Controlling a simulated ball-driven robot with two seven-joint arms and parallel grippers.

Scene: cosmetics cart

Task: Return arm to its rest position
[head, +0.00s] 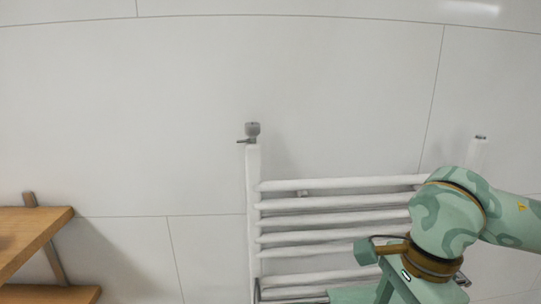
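My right arm comes in from the right edge in the head view, in pale green with darker swirls and bronze joint rings. It bends at a large rounded joint and runs down out of the bottom of the picture. I cannot see any fingertips of my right gripper, so whether it is open or shut does not show. My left arm and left gripper are not in view. No held object shows.
A white ladder-style towel radiator (253,195) stands against the pale tiled wall (150,110), partly hidden behind my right arm. A wooden shelf unit (38,225) is at the lower left. The wall between shelf and radiator is clear.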

